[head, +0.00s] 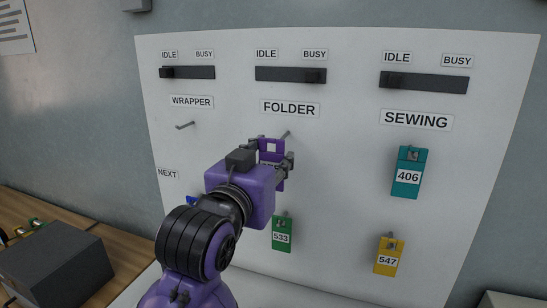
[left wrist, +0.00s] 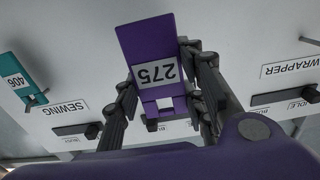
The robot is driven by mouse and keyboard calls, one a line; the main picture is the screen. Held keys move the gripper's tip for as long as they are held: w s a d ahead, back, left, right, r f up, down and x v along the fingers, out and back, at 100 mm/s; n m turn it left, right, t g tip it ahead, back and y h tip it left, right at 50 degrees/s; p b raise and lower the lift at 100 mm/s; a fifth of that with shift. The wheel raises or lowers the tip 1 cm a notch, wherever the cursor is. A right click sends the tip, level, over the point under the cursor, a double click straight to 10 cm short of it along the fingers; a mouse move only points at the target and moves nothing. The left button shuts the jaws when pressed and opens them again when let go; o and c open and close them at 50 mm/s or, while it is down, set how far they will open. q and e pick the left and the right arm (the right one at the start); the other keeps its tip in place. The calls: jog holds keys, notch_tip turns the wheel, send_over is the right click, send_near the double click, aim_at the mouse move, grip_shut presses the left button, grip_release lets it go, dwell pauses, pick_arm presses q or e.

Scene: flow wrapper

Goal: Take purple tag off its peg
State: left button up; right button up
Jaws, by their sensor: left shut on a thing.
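The purple tag (head: 270,146), numbered 275, is held between the fingers of my left gripper (head: 273,162) in front of the board, below the FOLDER label. In the left wrist view the purple tag (left wrist: 146,42) appears upside down with its white number plate, and my left gripper (left wrist: 163,88) has a finger on either side of it. The tag's square hole shows clear, with no peg through it. The FOLDER peg (head: 286,134) shows bare just above and right of the tag; the exact gap between them is hard to tell. My right gripper is not in view.
The white board (head: 340,180) holds a teal tag 406 (head: 407,189) under SEWING, a green tag 533 (head: 282,245) and a yellow tag 547 (head: 388,265) lower down. The WRAPPER peg (head: 185,125) is empty. A dark box (head: 55,265) stands on the wooden surface at left.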

pick_arm(q)
jog(key=shift+v, duration=1.05)
jog(key=s+a+f+n+y, duration=0.1)
jog(key=s+a+f+y, duration=0.1)
jog(key=f, duration=0.7)
jog(key=s+a+f+n+y, duration=0.1)
jog(key=s+a+f, duration=0.4)
jog(key=a+f, duration=0.2)
jog(key=s+a+f+n+y, duration=0.1)
jog(key=a+f, duration=0.4)
jog(key=f, duration=0.5)
jog(key=shift+s+f+n+t+y, duration=0.35)
jog(key=shift+s+y, duration=0.45)
jog(key=shift+s, duration=0.35)
